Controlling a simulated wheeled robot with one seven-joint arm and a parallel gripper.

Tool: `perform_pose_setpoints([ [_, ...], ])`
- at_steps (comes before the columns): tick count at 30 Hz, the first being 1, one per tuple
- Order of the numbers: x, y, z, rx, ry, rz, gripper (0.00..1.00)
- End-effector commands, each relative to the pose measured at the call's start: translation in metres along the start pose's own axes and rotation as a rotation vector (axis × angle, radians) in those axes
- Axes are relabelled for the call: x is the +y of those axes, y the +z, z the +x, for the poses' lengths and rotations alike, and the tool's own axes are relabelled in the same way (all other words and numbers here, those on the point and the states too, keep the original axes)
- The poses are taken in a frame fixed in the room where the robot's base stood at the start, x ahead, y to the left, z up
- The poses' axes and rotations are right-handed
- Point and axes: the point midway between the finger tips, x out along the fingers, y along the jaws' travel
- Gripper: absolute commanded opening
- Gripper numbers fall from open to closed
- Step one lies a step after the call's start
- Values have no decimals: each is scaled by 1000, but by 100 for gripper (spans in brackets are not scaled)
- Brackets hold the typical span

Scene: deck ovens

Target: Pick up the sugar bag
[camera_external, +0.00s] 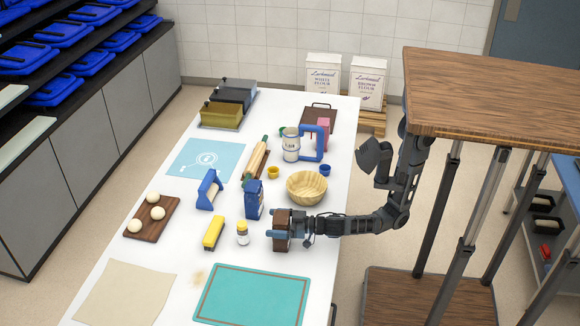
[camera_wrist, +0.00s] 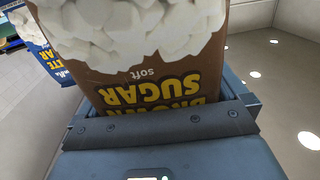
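A brown sugar bag (camera_external: 282,244) stands near the right edge of the white table. It fills the middle of the wrist view (camera_wrist: 160,85), its "BROWN SUGAR" lettering upside down and white cubes printed on it. My gripper (camera_external: 278,223) is around this bag, with a finger on either side. Whether the fingers press on it or leave a gap cannot be told. A blue bag (camera_external: 253,200) stands just behind and to the left. A blue bag with part of a yellow word also shows at the left of the wrist view (camera_wrist: 42,50).
A wooden bowl (camera_external: 306,188) stands behind my gripper. A small jar (camera_external: 242,233) and a yellow block (camera_external: 213,233) are to the left. A teal mat (camera_external: 252,296) lies in front. A wooden-topped stand (camera_external: 490,95) is at right.

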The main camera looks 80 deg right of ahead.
Motion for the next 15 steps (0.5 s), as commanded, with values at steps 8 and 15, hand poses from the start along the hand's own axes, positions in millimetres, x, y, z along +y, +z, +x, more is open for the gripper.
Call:
perform_pose_setpoints([
  [8,0,0,0,0,0,0,74],
  [15,0,0,0,0,-1,0,51],
])
